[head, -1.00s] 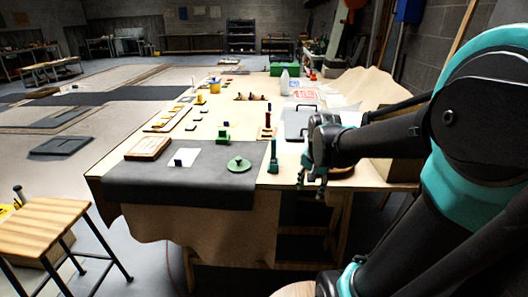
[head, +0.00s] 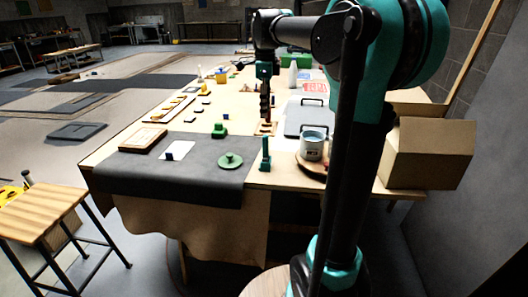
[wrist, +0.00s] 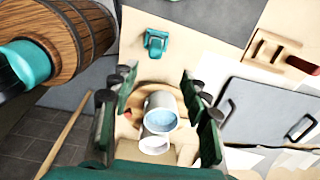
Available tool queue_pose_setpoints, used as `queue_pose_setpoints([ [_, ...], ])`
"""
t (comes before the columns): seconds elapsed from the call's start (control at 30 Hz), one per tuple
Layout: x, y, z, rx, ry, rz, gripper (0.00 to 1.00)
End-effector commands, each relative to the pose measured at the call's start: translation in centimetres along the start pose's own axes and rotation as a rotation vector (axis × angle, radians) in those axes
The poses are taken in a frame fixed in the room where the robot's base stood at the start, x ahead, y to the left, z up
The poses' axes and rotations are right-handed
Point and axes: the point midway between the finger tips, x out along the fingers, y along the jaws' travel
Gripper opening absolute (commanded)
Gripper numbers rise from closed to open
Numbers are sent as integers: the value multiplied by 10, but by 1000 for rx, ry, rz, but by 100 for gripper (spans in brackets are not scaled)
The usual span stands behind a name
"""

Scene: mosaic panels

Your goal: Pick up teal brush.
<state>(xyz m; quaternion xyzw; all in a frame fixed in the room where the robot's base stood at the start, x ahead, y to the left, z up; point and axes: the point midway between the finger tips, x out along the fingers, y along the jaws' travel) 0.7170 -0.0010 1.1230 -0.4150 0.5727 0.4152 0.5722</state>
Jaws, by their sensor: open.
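The teal brush (head: 265,155) stands upright at the front right of the table, just right of the dark mat. In the wrist view a teal piece that looks like it (wrist: 156,42) lies beyond my fingertips, near the dark mat's corner. My gripper (head: 265,112) hangs pointing down over the table, farther back than the brush in the head view. In the wrist view my gripper (wrist: 160,85) has its fingers spread wide, with nothing between them touching. It is apart from the brush.
A grey pot (head: 312,146) stands on a round wooden board right of the brush; it also shows between my fingers in the wrist view (wrist: 160,105). A grey tray (head: 303,118) lies behind it. A green disc with a knob (head: 230,160) sits on the dark mat (head: 200,180). A cardboard box (head: 430,152) is at right.

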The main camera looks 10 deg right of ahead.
Motion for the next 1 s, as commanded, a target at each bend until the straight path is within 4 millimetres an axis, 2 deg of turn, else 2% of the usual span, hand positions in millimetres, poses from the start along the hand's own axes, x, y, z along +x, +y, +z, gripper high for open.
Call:
queue_pose_setpoints([
  [0.1,25,0,0,-1,0,0,47],
  [0.33,67,1,0,-1,0,-1,47],
  [0.43,79,0,0,-1,0,-1,47],
  [0.67,93,2,0,-2,0,-1,47],
  [1.0,135,8,-2,-2,0,-1,47],
])
